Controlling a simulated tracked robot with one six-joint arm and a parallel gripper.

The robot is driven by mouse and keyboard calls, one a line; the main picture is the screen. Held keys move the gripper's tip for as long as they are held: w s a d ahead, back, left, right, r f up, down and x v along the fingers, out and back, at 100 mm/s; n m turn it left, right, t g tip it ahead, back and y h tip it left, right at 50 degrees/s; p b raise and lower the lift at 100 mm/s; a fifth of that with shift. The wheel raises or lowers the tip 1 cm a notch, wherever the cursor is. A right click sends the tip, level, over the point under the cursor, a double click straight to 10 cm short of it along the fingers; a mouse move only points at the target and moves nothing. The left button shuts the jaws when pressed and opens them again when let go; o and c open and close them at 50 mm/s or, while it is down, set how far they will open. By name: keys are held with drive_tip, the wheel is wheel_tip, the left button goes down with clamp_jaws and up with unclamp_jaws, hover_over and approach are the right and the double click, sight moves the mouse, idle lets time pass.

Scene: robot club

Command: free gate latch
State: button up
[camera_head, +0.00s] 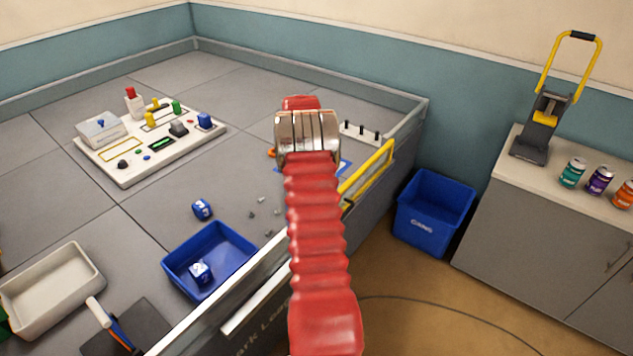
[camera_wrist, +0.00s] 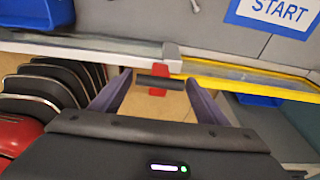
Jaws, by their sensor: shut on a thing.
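The yellow-framed gate (camera_head: 368,173) is at the arena's near right wall, and its yellow rail (camera_wrist: 255,82) crosses the right of the wrist view. In the head view my red arm hides the gripper and the latch.
Inside the arena are a control board (camera_head: 125,170), a blue tray (camera_head: 235,240) and a blue die (camera_head: 202,209). A START mark (camera_wrist: 278,14) lies beyond the gate. Outside, a blue bin (camera_head: 432,212) and a grey cabinet (camera_head: 540,225) stand at right.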

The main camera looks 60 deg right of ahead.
drive_tip(key=shift+w, duration=0.1)
drive_tip(key=o, duration=1.2)
drive_tip(key=shift+f, duration=0.1)
wheel_tip(320, 180, up, 14)
drive_tip(key=w, duration=0.2)
drive_tip(key=shift+w+f, duration=0.25)
drive_tip(key=shift+w, duration=0.1)
drive_tip(key=shift+d, duration=0.1)
